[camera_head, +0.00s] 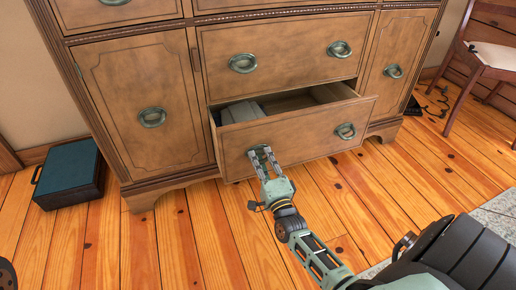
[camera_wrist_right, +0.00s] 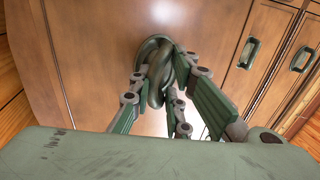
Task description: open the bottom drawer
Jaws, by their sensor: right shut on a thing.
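The bottom drawer (camera_head: 300,140) of the wooden cabinet is pulled partway out. Its open top shows an inside with something pale grey (camera_head: 242,111) at the left. My right gripper (camera_head: 262,155) is at the left ring handle on the drawer front. In the right wrist view the fingers close on that green metal handle (camera_wrist_right: 158,62). The drawer's right ring handle (camera_head: 345,131) is free. The left gripper does not clearly show; only a dark piece sits at the far left edge of the head view.
A dark teal case (camera_head: 69,174) stands on the floor left of the cabinet (camera_head: 133,90). A chair (camera_head: 490,60) stands at the right, with a dark cable (camera_head: 436,102) on the floor near it. The plank floor (camera_head: 200,225) before the drawer is clear except for my arm.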

